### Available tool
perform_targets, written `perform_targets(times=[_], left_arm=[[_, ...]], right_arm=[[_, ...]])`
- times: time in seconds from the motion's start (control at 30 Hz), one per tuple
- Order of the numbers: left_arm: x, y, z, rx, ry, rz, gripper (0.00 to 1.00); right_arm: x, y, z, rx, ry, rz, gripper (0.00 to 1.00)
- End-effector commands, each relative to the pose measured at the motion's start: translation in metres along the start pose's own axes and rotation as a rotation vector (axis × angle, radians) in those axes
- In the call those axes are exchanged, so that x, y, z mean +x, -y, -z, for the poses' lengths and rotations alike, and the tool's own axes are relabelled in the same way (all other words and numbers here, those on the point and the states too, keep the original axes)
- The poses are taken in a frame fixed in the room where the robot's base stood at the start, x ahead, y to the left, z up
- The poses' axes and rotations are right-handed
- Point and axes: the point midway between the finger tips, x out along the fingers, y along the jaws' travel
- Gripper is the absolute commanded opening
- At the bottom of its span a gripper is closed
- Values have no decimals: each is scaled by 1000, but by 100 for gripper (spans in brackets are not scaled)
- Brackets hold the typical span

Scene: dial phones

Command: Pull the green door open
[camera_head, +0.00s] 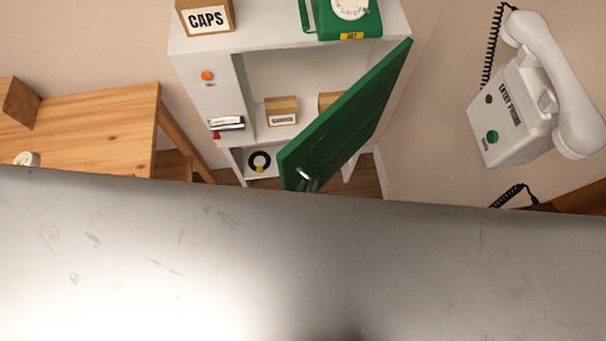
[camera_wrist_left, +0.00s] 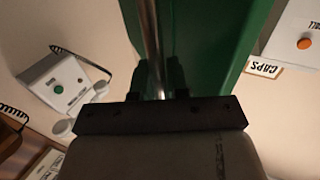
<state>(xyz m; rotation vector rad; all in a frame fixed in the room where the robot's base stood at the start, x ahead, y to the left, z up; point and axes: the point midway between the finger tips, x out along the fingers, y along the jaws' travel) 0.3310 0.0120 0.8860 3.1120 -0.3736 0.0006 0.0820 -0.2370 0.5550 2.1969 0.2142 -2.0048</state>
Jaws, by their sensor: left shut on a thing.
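The green door (camera_head: 345,120) of the white cabinet (camera_head: 205,95) stands wide open, swung out from its right side. Its metal handle (camera_head: 304,174) shows near the door's lower free corner. In the left wrist view the green door (camera_wrist_left: 210,45) fills the upper middle, with the metal handle bar (camera_wrist_left: 151,35) running down to my left gripper (camera_wrist_left: 162,90). My left gripper is shut on this handle, its dark fingers on either side of the bar. In the head view a large grey surface of mine hides nearly all of this gripper. My right gripper is not seen.
Inside the cabinet are small boxes (camera_head: 281,111) and, lower, a black ring (camera_head: 259,161). A CAPS box (camera_head: 206,17) and a green dial phone (camera_head: 342,18) stand on top. A white entry phone (camera_head: 515,110) hangs at right. A wooden table (camera_head: 90,128) stands at left.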

Motion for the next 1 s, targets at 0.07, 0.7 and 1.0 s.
perform_targets(times=[0.07, 0.7, 1.0], left_arm=[[-1, -2, 0, 2, 1, -2, 0], [-1, -2, -1, 0, 2, -1, 24], [-40, -2, -4, 0, 6, -2, 24]], right_arm=[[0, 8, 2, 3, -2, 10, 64], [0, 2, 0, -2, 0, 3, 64], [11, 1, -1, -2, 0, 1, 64]])
